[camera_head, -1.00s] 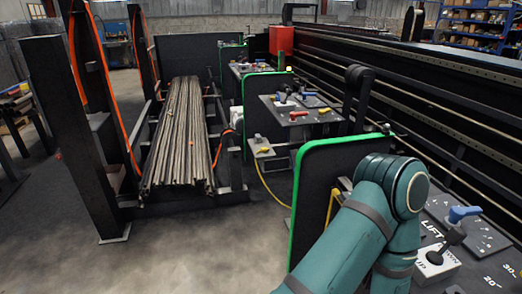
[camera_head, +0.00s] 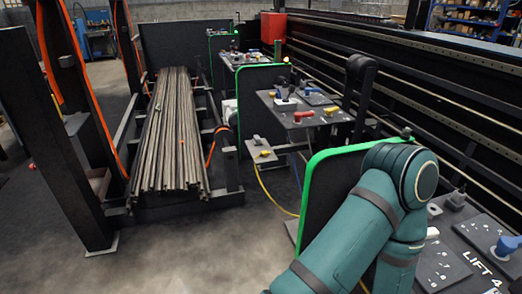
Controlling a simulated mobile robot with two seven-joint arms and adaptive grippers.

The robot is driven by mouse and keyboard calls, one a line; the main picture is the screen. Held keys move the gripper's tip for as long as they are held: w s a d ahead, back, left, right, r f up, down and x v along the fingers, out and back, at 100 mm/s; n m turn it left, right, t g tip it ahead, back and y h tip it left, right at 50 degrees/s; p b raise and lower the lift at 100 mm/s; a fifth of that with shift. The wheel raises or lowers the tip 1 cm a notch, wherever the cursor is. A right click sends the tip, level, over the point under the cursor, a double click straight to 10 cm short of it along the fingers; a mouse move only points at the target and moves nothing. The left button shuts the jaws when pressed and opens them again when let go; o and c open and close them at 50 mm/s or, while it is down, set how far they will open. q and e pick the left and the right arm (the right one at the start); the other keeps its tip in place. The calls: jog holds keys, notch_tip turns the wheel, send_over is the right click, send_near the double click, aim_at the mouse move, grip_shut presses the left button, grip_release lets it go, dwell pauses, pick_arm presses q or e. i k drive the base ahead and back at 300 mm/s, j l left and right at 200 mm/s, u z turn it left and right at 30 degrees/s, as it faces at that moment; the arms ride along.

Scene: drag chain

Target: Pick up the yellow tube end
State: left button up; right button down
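A thin yellow tube (camera_head: 263,186) hangs below a small grey plate (camera_head: 262,154) and curves down to the floor. It runs right and passes out of sight behind the green-edged black panel (camera_head: 325,192). I cannot make out a loose end of it. My teal arm rises from the lower right in front of the panel and bends back down, covering part of the panel and console. Its gripper is out of sight. My other arm and its gripper are not in view.
A rack of long metal rods (camera_head: 172,130) stands at left, beside a black post (camera_head: 65,130). A control console (camera_head: 470,235) is at lower right. A second control table (camera_head: 303,108) and a red box (camera_head: 272,27) stand farther back. Grey floor (camera_head: 190,255) is open at lower left.

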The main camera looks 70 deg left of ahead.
aim_at(264, 153)
jog(key=j, duration=2.15)
jog(key=i+j, duration=0.15)
jog(key=j, duration=2)
